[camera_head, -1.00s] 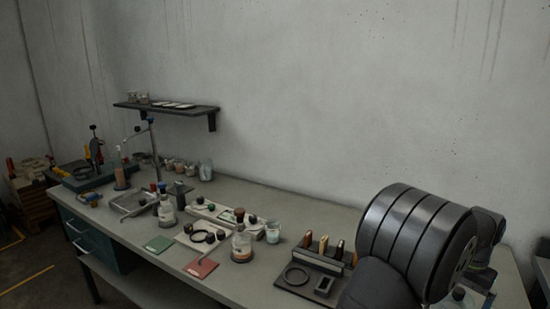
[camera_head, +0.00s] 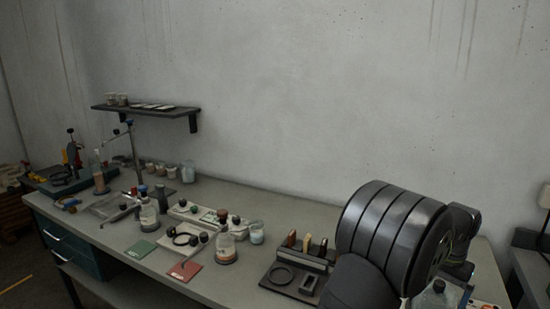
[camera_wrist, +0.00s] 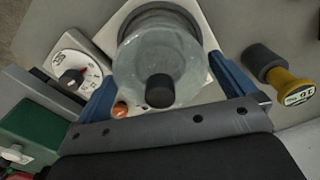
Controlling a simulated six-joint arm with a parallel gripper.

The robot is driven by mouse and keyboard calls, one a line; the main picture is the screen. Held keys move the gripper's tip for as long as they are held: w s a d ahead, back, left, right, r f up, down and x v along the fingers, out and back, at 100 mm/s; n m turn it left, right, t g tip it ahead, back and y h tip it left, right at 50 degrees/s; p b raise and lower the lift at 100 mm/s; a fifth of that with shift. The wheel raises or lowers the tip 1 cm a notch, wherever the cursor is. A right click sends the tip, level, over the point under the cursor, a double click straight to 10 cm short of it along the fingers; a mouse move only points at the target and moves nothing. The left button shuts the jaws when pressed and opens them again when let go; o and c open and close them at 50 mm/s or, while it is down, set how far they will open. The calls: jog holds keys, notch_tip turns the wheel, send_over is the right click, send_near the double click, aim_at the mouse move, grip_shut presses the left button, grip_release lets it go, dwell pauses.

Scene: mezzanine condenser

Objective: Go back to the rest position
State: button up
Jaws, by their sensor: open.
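In the wrist view, my gripper (camera_wrist: 165,66) is open, with one blue finger at the left and one at the right. A round clear glass vessel with a dark knob (camera_wrist: 160,55) shows between the fingers. It stands on a white plate (camera_wrist: 112,33). I cannot tell whether either finger touches the glass. In the head view, my dark ribbed arm is at the lower right above the bench (camera_head: 238,277), and it hides my gripper there.
Beside the vessel are a white dial (camera_wrist: 72,72), a green block (camera_wrist: 32,132) and a yellow-and-black handle (camera_wrist: 283,78). Left of my arm is a dark rack (camera_head: 280,287). Several bottles and a stand crowd the bench's left half. A wall shelf (camera_head: 150,109) is above.

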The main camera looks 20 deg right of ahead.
notch_tip(320, 180, down, 2)
jog(key=shift+f, duration=0.1)
notch_tip(320, 180, up, 8)
jog(key=shift+r, duration=0.25)
jog(key=s+a+f, duration=0.1)
jog(key=s+a, duration=0.2)
jog(key=a, duration=0.4)
jog(key=s+a, duration=0.4)
jog(key=a, duration=0.3)
jog(key=w+f, duration=0.3)
jog(key=w, duration=0.1)
jog(key=w+f, duration=0.3)
jog(key=w, duration=0.1)
jog(key=w+f, duration=0.4)
jog(key=shift+a, duration=0.1)
jog(key=shift+f, duration=0.7)
